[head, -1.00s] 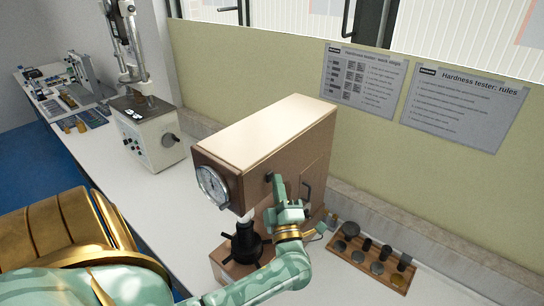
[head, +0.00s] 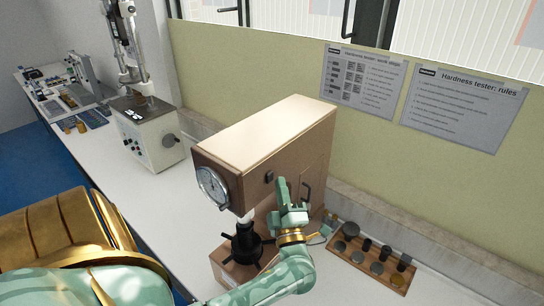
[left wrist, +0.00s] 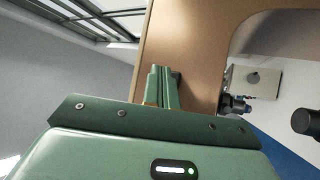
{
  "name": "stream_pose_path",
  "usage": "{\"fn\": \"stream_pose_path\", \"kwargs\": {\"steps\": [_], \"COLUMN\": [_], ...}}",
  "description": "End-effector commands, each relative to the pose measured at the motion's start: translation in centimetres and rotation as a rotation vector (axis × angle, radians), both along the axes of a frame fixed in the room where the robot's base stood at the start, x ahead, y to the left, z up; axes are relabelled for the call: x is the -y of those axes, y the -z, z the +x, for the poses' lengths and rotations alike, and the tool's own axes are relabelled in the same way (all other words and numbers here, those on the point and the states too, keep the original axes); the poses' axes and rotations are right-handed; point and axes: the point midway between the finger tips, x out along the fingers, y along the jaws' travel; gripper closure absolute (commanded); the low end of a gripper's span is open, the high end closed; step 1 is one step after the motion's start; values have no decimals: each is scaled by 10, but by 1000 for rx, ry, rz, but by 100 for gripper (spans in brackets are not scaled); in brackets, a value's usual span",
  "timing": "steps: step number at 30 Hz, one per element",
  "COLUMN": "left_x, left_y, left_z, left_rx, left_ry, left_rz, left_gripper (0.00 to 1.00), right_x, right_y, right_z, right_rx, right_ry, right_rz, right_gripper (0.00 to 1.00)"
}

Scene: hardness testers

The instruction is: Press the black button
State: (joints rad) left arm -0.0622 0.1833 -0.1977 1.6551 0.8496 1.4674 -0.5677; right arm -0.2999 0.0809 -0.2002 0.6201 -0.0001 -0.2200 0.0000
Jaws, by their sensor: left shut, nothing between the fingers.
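The black button (head: 269,177) is a small dark piece on the side face of the brown hardness tester (head: 262,140), behind the dial. My left gripper (head: 281,182) is shut and empty, just right of the button in the head view, with a small gap in the picture between them. In the left wrist view my closed fingers (left wrist: 160,85) point at the tester's brown side (left wrist: 195,50). A dark spot beside the fingertips (left wrist: 176,76) may be the button, partly hidden by them. My right gripper is not in view.
A black handle (head: 306,192) stands out from the tester's side, right of my gripper. A wooden tray (head: 340,262) with several dark round pieces lies to the right. A black handwheel (head: 243,243) sits below the dial (head: 212,187). A white machine (head: 150,142) stands farther left.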

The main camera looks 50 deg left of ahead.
Motion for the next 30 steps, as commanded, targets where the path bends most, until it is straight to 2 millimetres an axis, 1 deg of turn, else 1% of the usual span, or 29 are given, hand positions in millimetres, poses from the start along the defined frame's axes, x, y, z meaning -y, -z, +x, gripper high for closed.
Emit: {"fn": "stream_pose_path", "kwargs": {"steps": [5, 15, 19, 23, 30], "left_x": [4, 43, 55, 60, 60], "left_y": [0, 1, 1, 0, 0], "left_z": [0, 5, 6, 7, 7], "left_rx": [0, 1, 0, 0, 0], "left_ry": [0, 0, 0, 0, 0], "left_rz": [-1, -3, -1, -1, 0], "left_gripper": [100, 100, 100, 100, 100], "right_x": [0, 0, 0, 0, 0], "right_y": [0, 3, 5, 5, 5], "right_z": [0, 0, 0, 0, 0], "right_rx": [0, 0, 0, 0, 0], "right_ry": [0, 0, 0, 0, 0], "right_rz": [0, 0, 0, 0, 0], "right_gripper": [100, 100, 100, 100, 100]}}
